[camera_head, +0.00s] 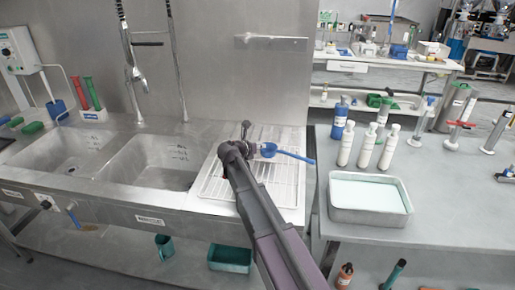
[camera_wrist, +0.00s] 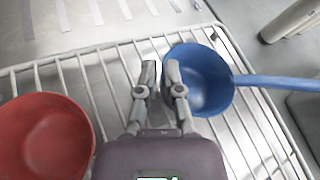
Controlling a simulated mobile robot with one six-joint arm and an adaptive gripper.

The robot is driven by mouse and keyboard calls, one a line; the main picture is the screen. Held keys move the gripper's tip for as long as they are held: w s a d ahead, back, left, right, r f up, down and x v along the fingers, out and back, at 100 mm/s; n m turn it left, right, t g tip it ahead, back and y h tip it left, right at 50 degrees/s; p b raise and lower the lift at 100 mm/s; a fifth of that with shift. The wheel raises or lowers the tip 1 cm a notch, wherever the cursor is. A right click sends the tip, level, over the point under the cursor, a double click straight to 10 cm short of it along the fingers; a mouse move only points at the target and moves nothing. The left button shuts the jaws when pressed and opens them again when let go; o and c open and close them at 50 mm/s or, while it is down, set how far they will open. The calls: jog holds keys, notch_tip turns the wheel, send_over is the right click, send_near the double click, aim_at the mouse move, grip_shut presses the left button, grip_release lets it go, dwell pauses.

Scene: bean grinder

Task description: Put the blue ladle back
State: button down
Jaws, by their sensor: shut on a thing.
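The blue ladle (camera_head: 268,151) is over the wire drying rack (camera_head: 212,185), right of the sink, with its handle pointing right. In the wrist view the ladle's bowl (camera_wrist: 205,82) opens upward, and its handle runs off the right edge. My gripper (camera_wrist: 160,72) is shut on the left rim of the bowl, with the right finger overlapping the bowl. In the head view my gripper (camera_head: 247,147) is at the ladle's left side. I cannot tell whether the ladle rests on the rack or is slightly above it.
A red bowl (camera_wrist: 45,138) sits on the rack left of my gripper. A metal wall rail (camera_head: 270,38) is above the rack. White bottles (camera_head: 367,147) and a metal tray (camera_head: 370,215) stand on the right table. Two sink basins (camera_head: 150,160) lie left.

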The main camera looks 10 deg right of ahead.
jog(key=shift+f, duration=0.2)
jog(key=c, duration=0.8)
grip_release()
jog(key=shift+r, duration=0.15)
jog(key=shift+r, duration=0.1)
jog(key=p+v, duration=0.4)
jog(key=v, duration=0.6)
jog(key=shift+s+a+r, duration=0.15)
jog(key=shift+s, duration=0.05)
jog(key=shift+s+a+r, duration=0.2)
jog(key=shift+s+a, duration=0.25)
jog(key=shift+a, duration=0.1)
